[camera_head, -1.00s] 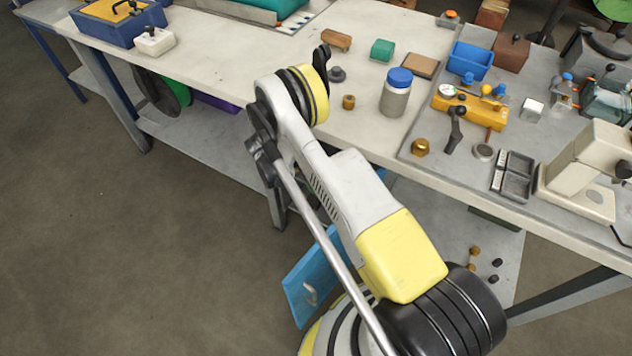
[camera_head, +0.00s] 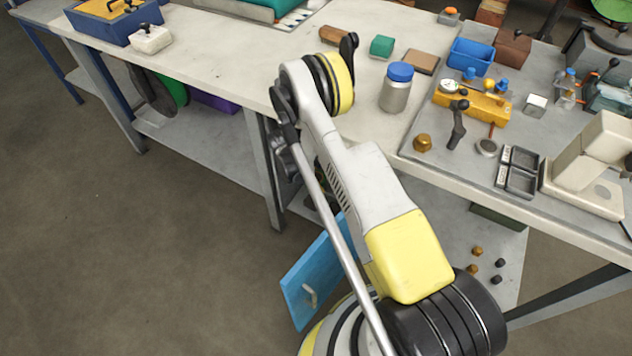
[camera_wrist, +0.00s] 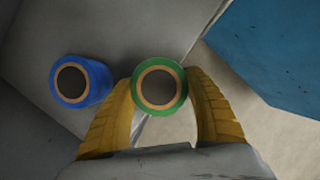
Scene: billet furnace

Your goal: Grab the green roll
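The green roll (camera_wrist: 136,121), with a brown inner ring and a dark hole, shows end-on in the middle of the wrist view. My gripper (camera_wrist: 160,82) has its two yellow fingers on opposite sides of the roll, with the tips against its edges. It appears shut on the roll. The roll overlaps the line between a grey surface and the beige floor; whether its lower end touches anything is hidden. In the head view, my arm hides the gripper, and only a bit of dark and green shows beside the arm.
A blue roll (camera_wrist: 99,82) stands on the grey surface just left of my left finger. A blue panel (camera_wrist: 275,45) is at the right; it also shows in the head view (camera_head: 312,278). The workbench (camera_head: 225,50) holds a blue-capped jar (camera_head: 397,90) and tools.

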